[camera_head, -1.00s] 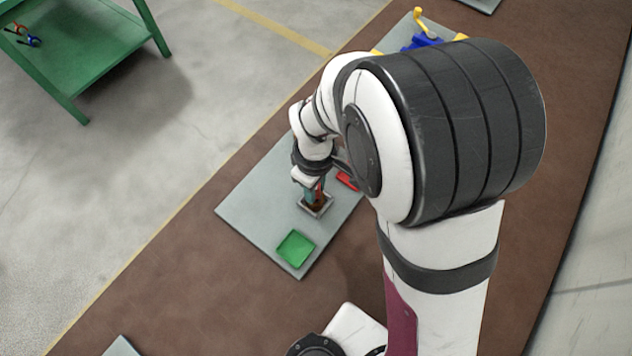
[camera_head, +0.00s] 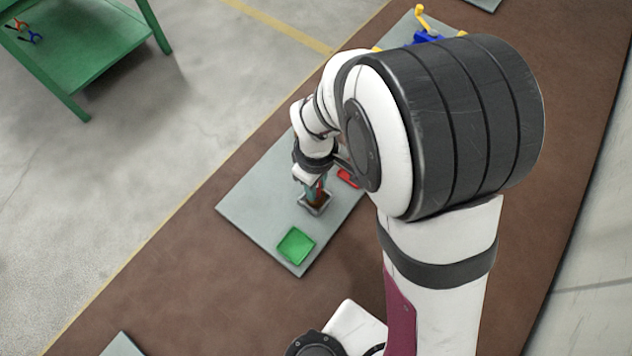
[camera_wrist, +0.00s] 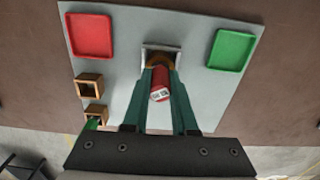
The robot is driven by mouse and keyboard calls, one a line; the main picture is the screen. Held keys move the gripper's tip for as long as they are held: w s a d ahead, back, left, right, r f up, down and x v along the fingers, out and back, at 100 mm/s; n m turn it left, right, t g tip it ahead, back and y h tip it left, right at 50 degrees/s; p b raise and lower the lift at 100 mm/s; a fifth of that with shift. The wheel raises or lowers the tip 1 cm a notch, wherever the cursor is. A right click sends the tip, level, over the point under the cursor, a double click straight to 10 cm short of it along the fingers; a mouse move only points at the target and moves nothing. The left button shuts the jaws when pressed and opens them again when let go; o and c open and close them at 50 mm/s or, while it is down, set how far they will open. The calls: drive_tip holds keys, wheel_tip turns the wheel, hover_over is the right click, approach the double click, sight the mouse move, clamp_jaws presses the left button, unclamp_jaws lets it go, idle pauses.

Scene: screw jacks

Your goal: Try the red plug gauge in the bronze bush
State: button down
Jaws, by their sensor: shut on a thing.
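My gripper (camera_wrist: 160,92) is shut on the red plug gauge (camera_wrist: 159,84), a red cylinder with a small white label on its near end. The green fingers flank it. The far end of the gauge meets the brown bronze bush (camera_wrist: 152,57), which sits in a grey square holder (camera_wrist: 175,48). The fingers and gauge hide most of the bush, so I cannot tell how far the gauge is in it. In the head view, my gripper (camera_head: 314,190) is directly over the holder (camera_head: 317,210) on the grey plate.
A red tray (camera_wrist: 91,36) and a green tray (camera_wrist: 232,50) lie on either side of the holder on the grey plate (camera_wrist: 205,88). Two brown square blocks with holes (camera_wrist: 88,85) (camera_wrist: 96,112) stand at the left. A blue and yellow device (camera_head: 428,38) is at the far end.

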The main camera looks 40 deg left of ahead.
drive_tip(key=shift+r, duration=0.1)
idle(0.3)
drive_tip(key=shift+r, duration=1.7)
drive_tip(key=shift+r, duration=0.1)
drive_tip(key=shift+r, duration=1.9)
